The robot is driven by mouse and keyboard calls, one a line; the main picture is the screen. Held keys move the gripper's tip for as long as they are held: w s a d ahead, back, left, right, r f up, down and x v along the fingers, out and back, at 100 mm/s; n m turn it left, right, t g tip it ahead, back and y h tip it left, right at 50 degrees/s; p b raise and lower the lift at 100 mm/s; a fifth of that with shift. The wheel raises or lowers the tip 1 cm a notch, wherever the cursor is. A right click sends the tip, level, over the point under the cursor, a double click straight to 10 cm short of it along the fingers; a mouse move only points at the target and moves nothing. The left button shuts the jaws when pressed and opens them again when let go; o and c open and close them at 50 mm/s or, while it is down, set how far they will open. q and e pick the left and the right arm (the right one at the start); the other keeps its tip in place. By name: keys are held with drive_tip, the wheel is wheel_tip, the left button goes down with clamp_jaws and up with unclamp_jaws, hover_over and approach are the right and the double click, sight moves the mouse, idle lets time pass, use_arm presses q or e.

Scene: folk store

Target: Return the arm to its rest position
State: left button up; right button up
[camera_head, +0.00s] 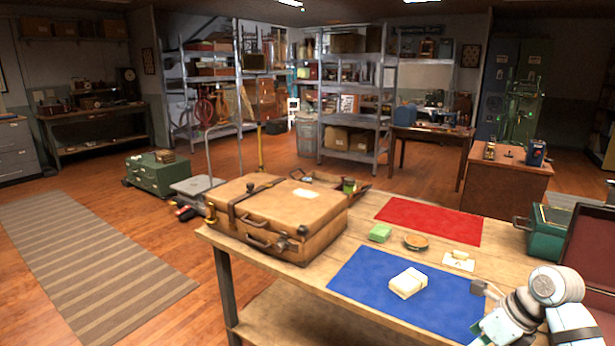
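My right arm (545,290) shows at the bottom right corner, with white and teal links over the near right end of the workbench (300,290). Its links run out of the picture at the bottom, and I see no gripper fingers on it. My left arm and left gripper are out of view. A cream block (408,283) lies on the blue mat (365,275), apart from the arm. A small dark grey object (478,287) sits at the mat's right side, close to my arm; I cannot tell what it is.
A brown suitcase (275,215) stands on the bench's left. A green box (547,240) and a dark red open case (592,245) stand at the right.

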drive_tip(key=w+a+f+m+t+y, duration=0.1)
drive_tip(key=a+f+m+t+y, duration=0.1)
drive_tip(key=a+f+m+y, duration=0.3)
drive_tip(key=w+a+f+t+y, duration=0.1)
drive_tip(key=a+y, duration=0.2)
drive_tip(key=a, duration=0.5)
drive_tip(key=s+d+f+m+t+h, duration=0.1)
drive_tip(key=d+f+m+t+h, duration=0.25)
drive_tip(key=f+m, duration=0.55)
drive_tip(key=s+d+f+m+t+h, duration=0.1)
drive_tip(key=d+f+m+t+h, duration=0.15)
drive_tip(key=f+m+t, duration=0.6)
drive_tip(key=s+d+f+m+g+h, duration=0.3)
drive_tip(key=s+f+m+g+h, duration=0.55)
drive_tip(key=s+f+m, duration=1)
drive_tip(key=s+a+f+g, duration=0.1)
drive_tip(key=s+f+g, duration=0.1)
drive_tip(key=s, duration=0.6)
drive_tip(key=s+a+f+g+y, duration=0.1)
drive_tip(key=s+g, duration=0.2)
drive_tip(key=s, duration=0.4)
drive_tip(key=s+a+f+g+y+p, duration=0.1)
drive_tip(key=s+f+g, duration=0.1)
drive_tip(key=s, duration=0.6)
drive_tip(key=shift+s+a+f+m+g, duration=0.3)
drive_tip(key=shift+s+a+g, duration=0.05)
drive_tip(key=shift+g, duration=0.4)
